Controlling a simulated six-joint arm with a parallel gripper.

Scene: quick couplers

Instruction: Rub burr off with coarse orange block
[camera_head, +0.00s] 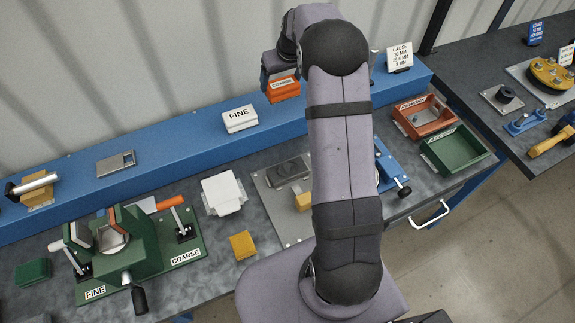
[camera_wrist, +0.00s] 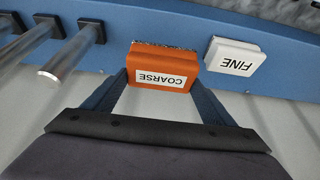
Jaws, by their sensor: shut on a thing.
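The coarse orange block (camera_wrist: 163,66) carries a white label reading COARSE. My gripper (camera_wrist: 160,85) is shut on it, one finger at each side, in the wrist view. In the head view the orange block (camera_head: 284,89) is at the blue shelf, below my wrist, just right of the white FINE block; whether it touches the shelf I cannot tell. My arm hides part of the bench behind it. The burr cannot be made out in either view.
The white FINE block (camera_head: 240,118) sits close by on the blue shelf (camera_head: 190,132). A green fixture (camera_head: 125,245) with FINE and COARSE labels stands at the left. Red (camera_head: 424,115) and green (camera_head: 457,148) bins stand at the right. Metal rods (camera_wrist: 66,55) stick out nearby in the wrist view.

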